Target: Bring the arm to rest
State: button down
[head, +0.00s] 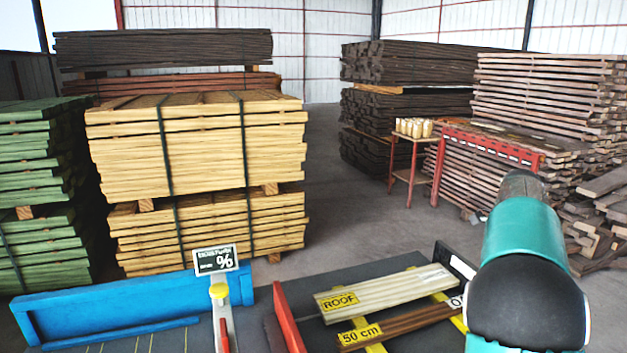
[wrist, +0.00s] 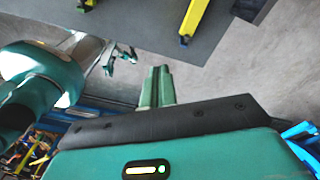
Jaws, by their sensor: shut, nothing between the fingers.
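My gripper (wrist: 157,72) shows in the wrist view, its two green fingers together and nothing between them. It points over bare grey floor and touches nothing that I can see. My teal and black arm (head: 525,250) rises at the right of the head view, in front of the right end of the bench. The gripper itself cannot be made out in the head view. More of my teal body shows at the left of the wrist view.
Yellow timber (head: 200,150) is stacked behind. A red table (head: 490,147) stands back right. Open floor (head: 350,215) lies between.

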jog(key=s+a+r+n+t, duration=0.2)
jog(key=s+a+r+n, duration=0.1)
jog(key=s+a+n, duration=0.5)
jog(key=s+a+r+n+t, duration=0.25)
jog(key=a+n, duration=0.25)
jog(key=a, duration=0.4)
jog(key=s+a+f+n+t, duration=0.1)
jog(key=s+a+f+n, duration=0.1)
jog(key=s+a+n, duration=0.4)
jog(key=s+a+f+n+t, duration=0.1)
jog(key=s+a+f+n, duration=0.2)
jog(key=s+a+n, duration=0.3)
jog(key=shift+s+a+f+n, duration=0.3)
jog(key=shift+s+n, duration=0.2)
jog(key=shift+s, duration=0.5)
jog(key=c, duration=1.9)
grip_release()
jog(key=shift+s+a+f, duration=0.15)
jog(key=shift+s, duration=0.05)
jog(key=shift+c, duration=0.2)
jog(key=o, duration=0.4)
jog(key=shift+n, duration=0.3)
jog(key=shift+o, duration=1.3)
